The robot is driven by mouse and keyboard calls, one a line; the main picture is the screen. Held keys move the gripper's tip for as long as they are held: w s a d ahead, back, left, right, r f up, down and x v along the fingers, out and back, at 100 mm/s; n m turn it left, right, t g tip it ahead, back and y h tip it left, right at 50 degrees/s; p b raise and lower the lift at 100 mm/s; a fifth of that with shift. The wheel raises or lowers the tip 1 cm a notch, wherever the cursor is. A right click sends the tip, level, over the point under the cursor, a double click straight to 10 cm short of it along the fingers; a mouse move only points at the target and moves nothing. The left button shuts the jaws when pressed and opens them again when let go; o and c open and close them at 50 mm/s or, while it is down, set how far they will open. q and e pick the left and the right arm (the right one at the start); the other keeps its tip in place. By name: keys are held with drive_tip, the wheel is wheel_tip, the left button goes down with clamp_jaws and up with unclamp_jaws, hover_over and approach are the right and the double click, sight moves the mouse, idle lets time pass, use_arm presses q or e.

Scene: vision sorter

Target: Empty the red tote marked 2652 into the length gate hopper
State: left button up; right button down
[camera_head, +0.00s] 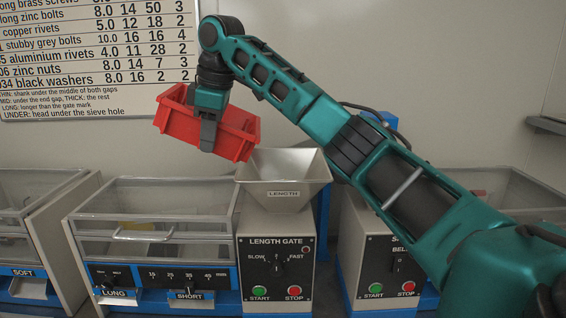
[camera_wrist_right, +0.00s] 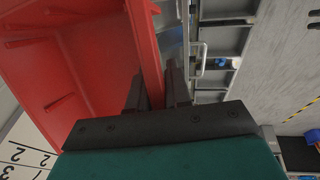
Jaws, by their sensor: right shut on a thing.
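A red tote (camera_head: 238,134) hangs in the air in the head view, tilted down to the right, above and to the left of the length gate hopper (camera_head: 284,168). The hopper is a pale metal funnel labelled LENGTH, on the LENGTH GATE machine (camera_head: 276,262). My right gripper (camera_head: 208,138) is shut on the tote's wall. In the right wrist view, the gripper (camera_wrist_right: 158,92) has its fingers on either side of the red wall (camera_wrist_right: 146,45). The part of the tote's inside (camera_wrist_right: 75,75) that shows there looks empty. No tote number is readable. My left gripper is in neither view.
A clear-lidded bin unit (camera_head: 155,215) with LONG and SHORT chutes stands left of the gate. Another machine (camera_head: 385,255) stands to the right, behind my right arm. A chart (camera_head: 95,60) hangs on the wall. Air above the hopper is clear.

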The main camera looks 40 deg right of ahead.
drive_tip(key=shift+w+a+r+g+h, duration=0.1)
drive_tip(key=shift+w+a+g+h, duration=0.3)
drive_tip(key=shift+a+h, duration=0.2)
drive_tip(key=shift+w+a+f+h, duration=0.2)
drive_tip(key=shift+h, duration=0.1)
drive_tip(key=shift+w+a+f+g+h, duration=0.25)
drive_tip(key=shift+w+f+h, duration=0.1)
drive_tip(key=shift+f+h, duration=0.2)
drive_tip(key=shift+w+a+f+g+h, duration=0.15)
drive_tip(key=shift+w+f+g+h, duration=0.2)
drive_tip(key=shift+f+h, duration=0.2)
drive_tip(key=shift+w+a+f+g+h, duration=0.2)
drive_tip(key=shift+w+f+h, duration=0.2)
drive_tip(key=shift+f+h, duration=0.15)
